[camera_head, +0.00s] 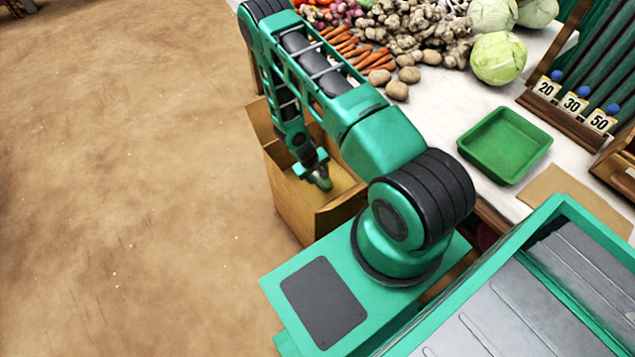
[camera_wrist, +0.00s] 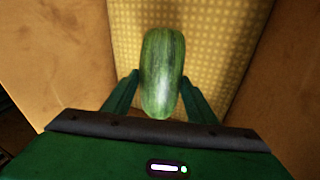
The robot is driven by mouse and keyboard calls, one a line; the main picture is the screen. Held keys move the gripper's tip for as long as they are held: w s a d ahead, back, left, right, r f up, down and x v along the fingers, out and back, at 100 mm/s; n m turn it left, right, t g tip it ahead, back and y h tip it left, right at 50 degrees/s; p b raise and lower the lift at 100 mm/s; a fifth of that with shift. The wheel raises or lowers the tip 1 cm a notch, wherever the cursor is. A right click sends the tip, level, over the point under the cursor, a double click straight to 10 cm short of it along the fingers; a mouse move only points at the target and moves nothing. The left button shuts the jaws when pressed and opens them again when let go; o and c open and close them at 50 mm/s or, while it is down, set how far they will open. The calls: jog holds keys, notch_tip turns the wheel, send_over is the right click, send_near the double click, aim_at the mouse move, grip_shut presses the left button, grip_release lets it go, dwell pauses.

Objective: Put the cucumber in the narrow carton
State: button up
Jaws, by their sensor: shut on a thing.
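The cucumber (camera_wrist: 162,70) is a short, thick, green striped one, held between the two fingers of my gripper (camera_wrist: 160,95) in the wrist view. In the head view the cucumber (camera_head: 321,180) shows as a small dark green end below my gripper (camera_head: 315,172). The narrow carton (camera_head: 293,204) is a brown open box on the ground beside the table, its flaps up. My gripper points down at the carton's opening with the cucumber over the carton's yellowish patterned floor (camera_wrist: 215,25). I cannot tell how far the cucumber is above that floor.
The white table (camera_head: 451,105) stands to the right of the carton, bearing carrots (camera_head: 372,58), potatoes (camera_head: 397,90), cabbages (camera_head: 498,58) and a green tray (camera_head: 504,145). A wooden rack with number tags (camera_head: 573,104) stands at the far right. The brown ground left of the carton is clear.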

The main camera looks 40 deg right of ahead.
aim_at(317, 181)
jog(key=shift+f, duration=2.35)
jog(key=o, duration=1.4)
jog(key=shift+c, duration=0.2)
